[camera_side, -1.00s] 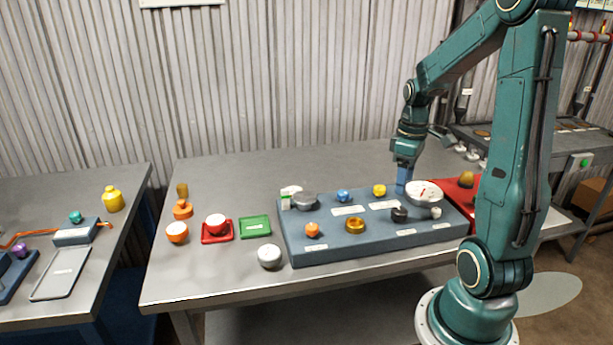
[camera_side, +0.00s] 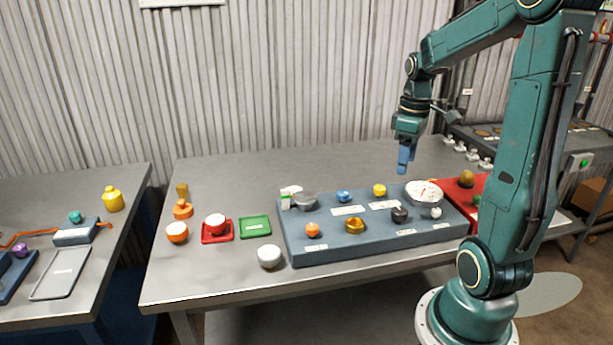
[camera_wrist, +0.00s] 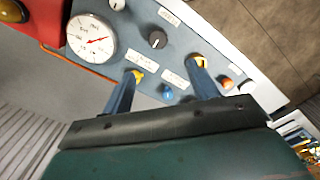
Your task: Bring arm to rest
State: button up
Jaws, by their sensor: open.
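My teal gripper with blue fingers (camera_side: 404,160) hangs in the air above the back right of the blue-grey panel (camera_side: 310,247), left of the white dial gauge (camera_side: 423,192). In the wrist view its two fingers (camera_wrist: 160,82) are spread apart with nothing held between them. The gauge also shows in the wrist view (camera_wrist: 88,40), beside the black knob (camera_wrist: 157,39). The panel carries a yellow knob (camera_side: 379,190), a blue knob (camera_side: 343,196), an orange knob (camera_side: 312,229) and a brass ring-shaped piece (camera_side: 355,225).
A green tray (camera_side: 255,227), a red tray (camera_side: 230,237) with a red-and-white bowl and a white round cup (camera_side: 269,256) sit left of the panel. A red board (camera_side: 459,191) adjoins its right end. A corrugated wall stands behind.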

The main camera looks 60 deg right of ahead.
jog(key=s+a+r+t, duration=0.1)
jog(key=a+r+t, duration=0.1)
jog(key=a, duration=1)
jog(key=s+a+r+t, duration=0.2)
jog(key=a+r+t, duration=0.1)
jog(key=a, duration=0.9)
jog(key=shift+a+r, duration=0.15)
jog(key=shift+r, duration=0.15)
